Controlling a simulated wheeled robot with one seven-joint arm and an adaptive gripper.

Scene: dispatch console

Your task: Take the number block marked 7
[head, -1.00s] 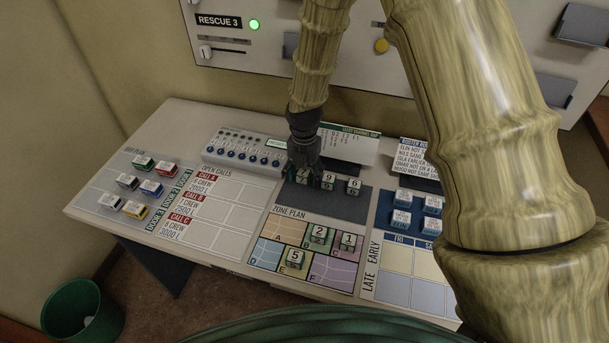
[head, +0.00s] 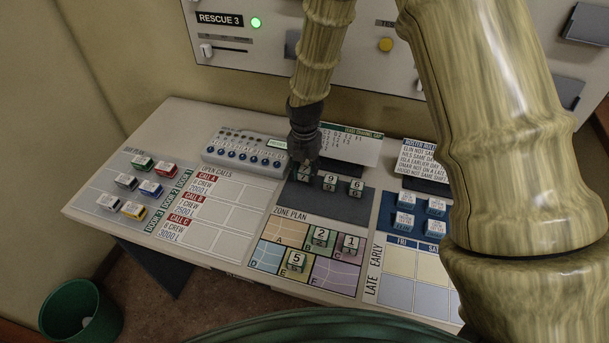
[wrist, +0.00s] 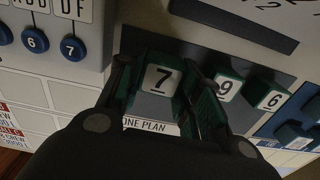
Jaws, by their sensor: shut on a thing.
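The number block marked 7 (wrist: 162,80) is between the fingers of my gripper (wrist: 158,95) in the wrist view, with its numbered face showing. In the head view my gripper (head: 304,160) is shut on this block (head: 305,174), at the left end of the dark strip (head: 345,203). The block appears raised a little above the strip. The block marked 9 (head: 330,182) and the block marked 6 (head: 356,187) stand on the strip to its right.
The zone plan (head: 271,258) in front holds blocks marked 2 (head: 319,239), 1 (head: 350,245) and 5 (head: 295,261). A panel with round blue buttons (head: 245,150) lies to the left. A printed card (head: 360,148) stands behind. Blue-white blocks (head: 404,220) lie to the right.

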